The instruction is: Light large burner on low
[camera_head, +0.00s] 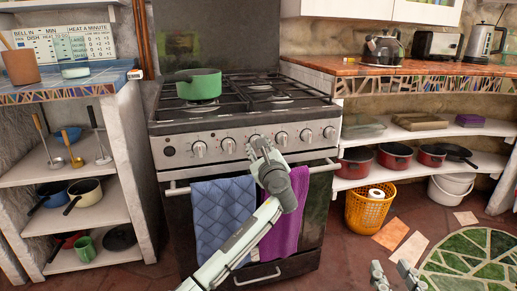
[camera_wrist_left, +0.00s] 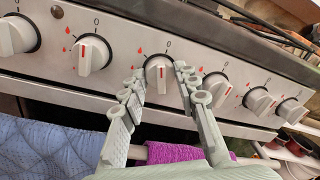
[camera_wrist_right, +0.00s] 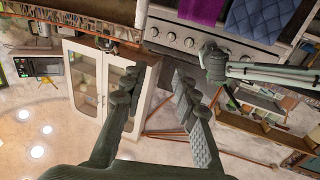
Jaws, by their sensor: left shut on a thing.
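The stove (camera_head: 245,115) has a row of several white knobs on its silver front panel. My left gripper (camera_head: 260,145) is at the panel. The neighbouring knobs (camera_wrist_left: 92,54) (camera_wrist_left: 218,88) are free. A green pot (camera_head: 199,84) covers a left burner; a bare burner (camera_head: 281,99) shows at right, and no flame shows. My right gripper (camera_head: 394,275) is open and empty, low over the floor; it shows in the right wrist view (camera_wrist_right: 155,85).
A blue towel (camera_head: 222,211) and a purple towel (camera_head: 285,215) hang on the oven handle below the knobs. An orange basket (camera_head: 369,212) stands right of the stove. Shelves with pans (camera_head: 395,155) are at right, and a shelf unit (camera_head: 75,180) is at left.

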